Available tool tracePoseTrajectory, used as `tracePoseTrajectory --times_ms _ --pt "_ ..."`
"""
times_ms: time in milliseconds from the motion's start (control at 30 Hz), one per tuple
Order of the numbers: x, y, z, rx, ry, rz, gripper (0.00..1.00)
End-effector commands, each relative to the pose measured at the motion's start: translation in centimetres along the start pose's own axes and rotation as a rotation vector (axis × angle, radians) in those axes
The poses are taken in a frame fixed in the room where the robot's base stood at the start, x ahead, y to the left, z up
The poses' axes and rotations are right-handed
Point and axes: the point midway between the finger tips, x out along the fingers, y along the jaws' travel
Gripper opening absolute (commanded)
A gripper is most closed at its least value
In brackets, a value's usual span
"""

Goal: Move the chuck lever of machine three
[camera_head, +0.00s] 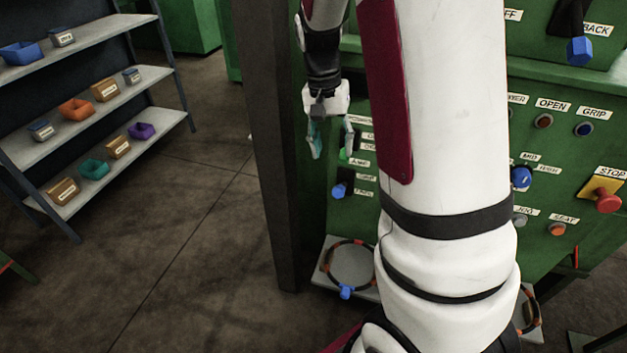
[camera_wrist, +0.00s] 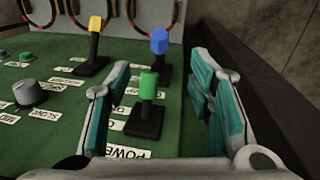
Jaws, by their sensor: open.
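In the wrist view three levers with black stems stand on a green panel (camera_wrist: 60,140). One has a green knob (camera_wrist: 149,85), one a blue knob (camera_wrist: 159,41) and one a yellow knob (camera_wrist: 96,24). My gripper (camera_wrist: 158,82) is open and empty, its teal pads on either side of the green-knobbed lever, apart from it. In the head view my gripper (camera_head: 331,140) is at the panel's left part, above the blue-knobbed lever (camera_head: 338,190). I cannot read which lever is labelled chuck, nor a machine number.
In the head view my arm hides the panel's middle. A dark post (camera_head: 268,150) stands left of the panel. A red stop button (camera_head: 607,200) is at right. A shelf (camera_head: 90,65) with several small bins is at far left, with free floor between.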

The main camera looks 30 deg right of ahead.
Motion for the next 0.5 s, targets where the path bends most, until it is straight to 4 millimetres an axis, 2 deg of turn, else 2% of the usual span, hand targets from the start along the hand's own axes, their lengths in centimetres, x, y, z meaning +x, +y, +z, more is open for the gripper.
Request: tracePoseTrajectory --times_ms 167,500 --pt "1.6 0.1 0.0 0.003 -0.003 0.003 0.48" --pt "8.1 0.1 0.1 0.002 -0.005 0.004 0.48"
